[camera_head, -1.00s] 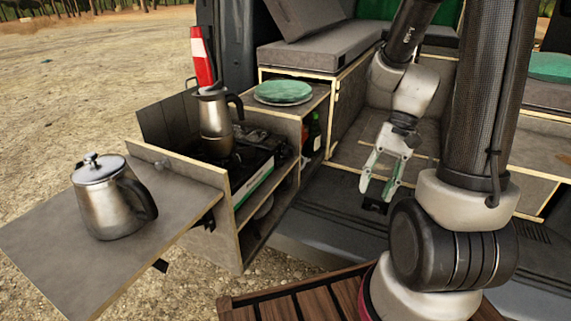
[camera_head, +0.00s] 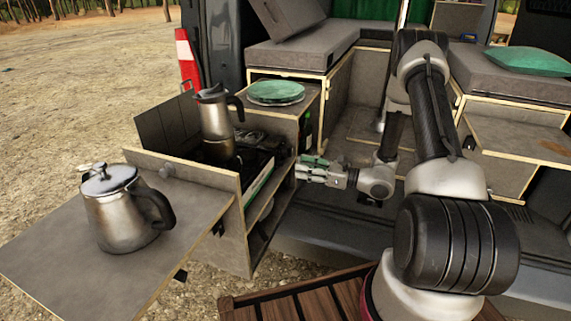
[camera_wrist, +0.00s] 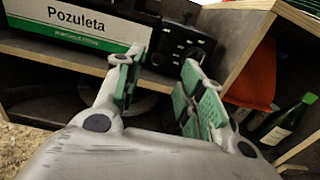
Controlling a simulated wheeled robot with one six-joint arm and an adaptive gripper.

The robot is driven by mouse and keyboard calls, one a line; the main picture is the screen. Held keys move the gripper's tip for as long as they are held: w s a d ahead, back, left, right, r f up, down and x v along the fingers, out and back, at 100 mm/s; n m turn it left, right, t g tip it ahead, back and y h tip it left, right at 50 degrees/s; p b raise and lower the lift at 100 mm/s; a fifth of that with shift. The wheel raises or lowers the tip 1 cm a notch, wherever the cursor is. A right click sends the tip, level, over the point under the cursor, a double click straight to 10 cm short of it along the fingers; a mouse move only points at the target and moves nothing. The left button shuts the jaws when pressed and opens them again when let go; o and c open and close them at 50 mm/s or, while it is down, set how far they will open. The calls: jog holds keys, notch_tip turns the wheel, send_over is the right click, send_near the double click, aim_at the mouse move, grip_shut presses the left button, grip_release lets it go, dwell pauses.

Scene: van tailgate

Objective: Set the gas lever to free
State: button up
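The camping stove (camera_head: 259,187) sits in the kitchen drawer unit, its white and green side facing the van. In the wrist view its panel marked "Pozuleta" (camera_wrist: 75,28) is at the upper left. Beside it is a black control panel (camera_wrist: 182,45) with dark knobs or fittings; I cannot tell which part is the gas lever or how it is set. My gripper (camera_head: 302,169) points left at the stove unit. In the wrist view my gripper (camera_wrist: 160,78) is open and empty, with green-padded fingers apart and the control panel beyond them.
A moka pot (camera_head: 215,125) stands on the stove. A metal kettle (camera_head: 118,210) stands on the fold-out table (camera_head: 60,255). Green plates (camera_head: 276,91) lie on the cabinet. A green bottle (camera_wrist: 278,122) and an orange-red item (camera_wrist: 252,80) occupy the right compartment.

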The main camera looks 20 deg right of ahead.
aim_at(280, 163)
jog(key=x, duration=0.7)
jog(key=shift+a, duration=0.15)
grip_shut()
